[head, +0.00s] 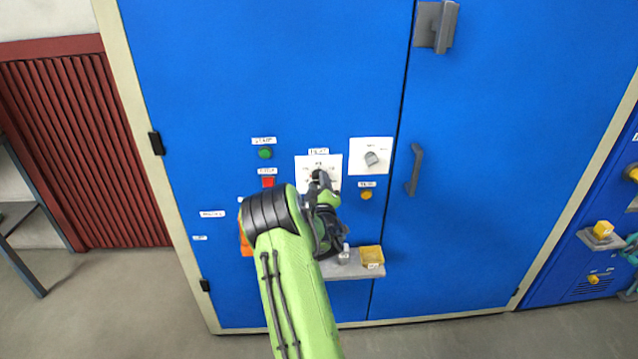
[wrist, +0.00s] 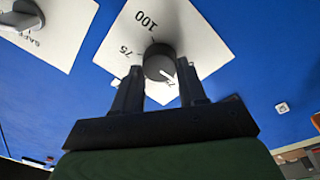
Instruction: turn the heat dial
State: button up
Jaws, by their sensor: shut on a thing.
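The heat dial is a round black knob (wrist: 158,62) with a white pointer line, on a white plate (wrist: 112,50) marked 75 and 100 in the wrist view. The pointer line is toward the lower right there, near a partly hidden number. My gripper (wrist: 160,82) has one dark finger on each side of the knob and is shut on it. In the head view my gripper (head: 320,180) reaches the dial plate (head: 302,169) on the blue cabinet and covers most of the knob.
A second white plate with a grey knob (head: 372,158) is to the right. A yellow button (head: 366,195) is below right. A small shelf (head: 345,270) with a yellow block (head: 371,256) juts out below.

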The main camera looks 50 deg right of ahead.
jog(key=n+p, duration=0.2)
jog(key=n, duration=0.3)
jog(key=shift+y, duration=0.3)
jog(key=shift+n, duration=0.5)
jog(key=o, duration=1.1)
jog(key=shift+c, duration=0.2)
jog(key=b+v, duration=0.5)
jog(key=v, duration=1)
jog(key=shift+s+a+f, duration=0.2)
jog(key=shift+s, duration=0.1)
